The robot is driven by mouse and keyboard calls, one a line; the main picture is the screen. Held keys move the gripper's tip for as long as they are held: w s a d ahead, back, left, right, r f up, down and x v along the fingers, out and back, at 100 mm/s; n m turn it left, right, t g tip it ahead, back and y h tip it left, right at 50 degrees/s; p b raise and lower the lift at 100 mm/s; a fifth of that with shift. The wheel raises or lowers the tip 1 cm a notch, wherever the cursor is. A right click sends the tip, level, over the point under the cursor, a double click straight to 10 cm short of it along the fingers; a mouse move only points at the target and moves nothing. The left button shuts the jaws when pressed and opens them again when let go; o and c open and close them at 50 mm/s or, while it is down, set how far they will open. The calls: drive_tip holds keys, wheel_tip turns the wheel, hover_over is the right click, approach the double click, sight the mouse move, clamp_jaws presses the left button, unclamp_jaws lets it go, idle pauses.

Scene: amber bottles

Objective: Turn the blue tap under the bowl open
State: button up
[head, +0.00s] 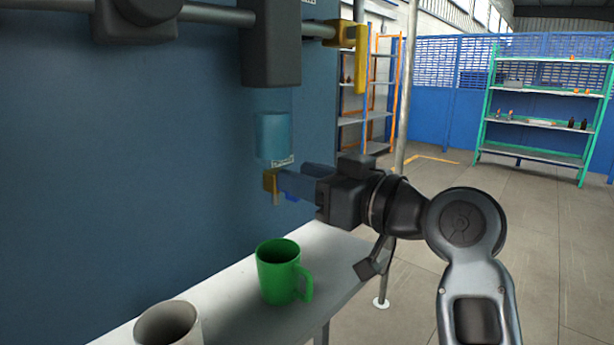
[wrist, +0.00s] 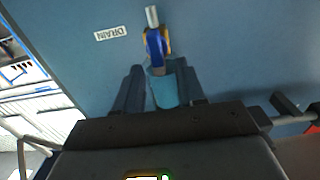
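The bowl is a translucent teal vessel (head: 273,135) on the blue panel; it also shows behind my fingers in the wrist view (wrist: 165,92). Under it is a brass tap body (head: 270,182) with a short grey spout (wrist: 152,16). The blue tap handle (wrist: 155,48) shows just beyond my fingertips in the wrist view; in the head view only a bit of blue (head: 291,197) shows below my fingers. My gripper (head: 283,180) is at the tap, its fingers (wrist: 158,68) apart with a gap between them. Contact with the handle cannot be told.
A green mug (head: 279,272) and a pale cup (head: 168,325) stand on the grey shelf (head: 235,290) below. A pipe with a yellow lever (head: 360,58) runs above. A white DRAIN label (wrist: 110,33) is beside the tap. A thin post (head: 405,100) stands behind my arm.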

clamp_jaws()
drive_tip(key=shift+f+b, duration=0.1)
drive_tip(key=shift+b, duration=0.3)
drive_tip(key=n+b, duration=0.6)
drive_tip(key=b, duration=0.1)
drive_tip(key=s+f+n+b, duration=0.1)
drive_tip(key=n+b, duration=0.2)
drive_tip(key=b, duration=0.1)
drive_tip(key=shift+s+a, duration=0.1)
drive_tip(key=shift+a, duration=0.3)
drive_tip(key=shift+s+a+f+n+b, duration=0.1)
drive_tip(key=shift+f+n+b, duration=0.1)
drive_tip(key=shift+n+b, duration=1.25)
drive_tip(key=shift+s+a+f+n+b, duration=0.1)
drive_tip(key=shift+f+n+b, duration=0.1)
drive_tip(key=shift+n+b, duration=1.25)
drive_tip(key=shift+s+a+f+n+b, duration=0.1)
drive_tip(key=shift+f+n+b, duration=0.1)
drive_tip(key=shift+n+b, duration=1.25)
drive_tip(key=shift+n, duration=0.25)
